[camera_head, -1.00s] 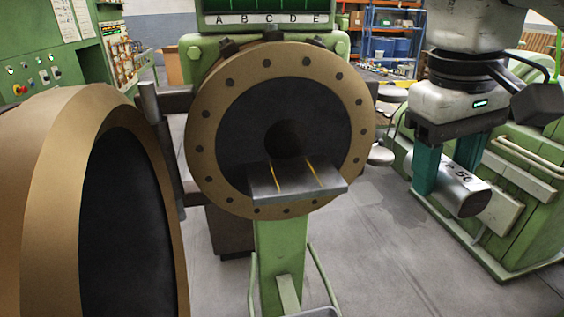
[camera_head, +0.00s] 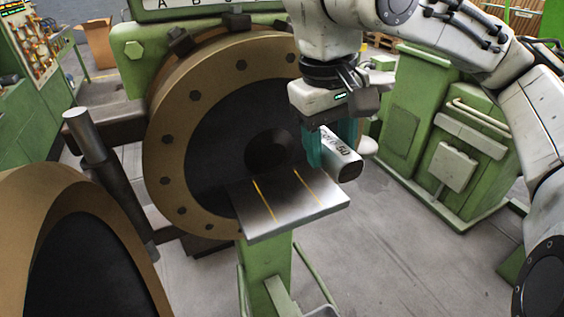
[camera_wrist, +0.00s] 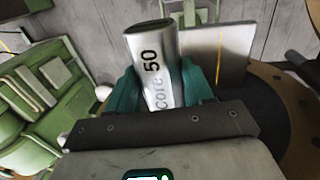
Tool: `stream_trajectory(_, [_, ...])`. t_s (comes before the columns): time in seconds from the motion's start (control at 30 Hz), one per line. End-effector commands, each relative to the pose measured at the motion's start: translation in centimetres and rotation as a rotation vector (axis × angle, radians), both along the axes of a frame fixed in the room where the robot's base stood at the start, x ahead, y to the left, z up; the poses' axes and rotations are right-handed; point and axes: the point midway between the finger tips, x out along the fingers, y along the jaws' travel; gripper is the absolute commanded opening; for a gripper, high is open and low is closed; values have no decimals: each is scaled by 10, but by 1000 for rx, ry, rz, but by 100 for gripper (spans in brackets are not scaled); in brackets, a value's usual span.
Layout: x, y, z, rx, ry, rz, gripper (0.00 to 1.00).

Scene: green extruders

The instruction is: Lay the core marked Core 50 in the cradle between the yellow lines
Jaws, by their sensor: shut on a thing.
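The core marked Core 50 (camera_head: 341,157) is a silvery cylinder with dark lettering. My gripper (camera_head: 322,148) has teal fingers shut around it and holds it above and beyond the right end of the cradle. The core also shows in the wrist view (camera_wrist: 154,68), between the teal fingers, its lettering readable. The cradle (camera_head: 285,212) is a grey metal shelf with two yellow lines across it, on a green post in front of the extruder's round opening. Nothing lies on it. In the wrist view the cradle (camera_wrist: 230,48) is just right of the core, with one yellow line showing.
The extruder's bronze bolted ring (camera_head: 168,140) stands behind the cradle. Another large bronze ring (camera_head: 75,195) fills the lower left. A green machine (camera_head: 440,150) stands at the right. Grey floor (camera_head: 400,260) is open right of the cradle post.

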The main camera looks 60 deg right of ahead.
Motion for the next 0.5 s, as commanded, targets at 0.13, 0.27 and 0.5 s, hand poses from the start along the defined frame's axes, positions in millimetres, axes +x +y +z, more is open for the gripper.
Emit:
stream_trajectory(0.13, [31, 0, -14, 3, 2, 2, 5])
stream_trajectory(0.27, [51, -1, -38, 2, 4, 1, 5])
stream_trajectory(0.5, [72, -2, -62, -1, 1, 0, 5])
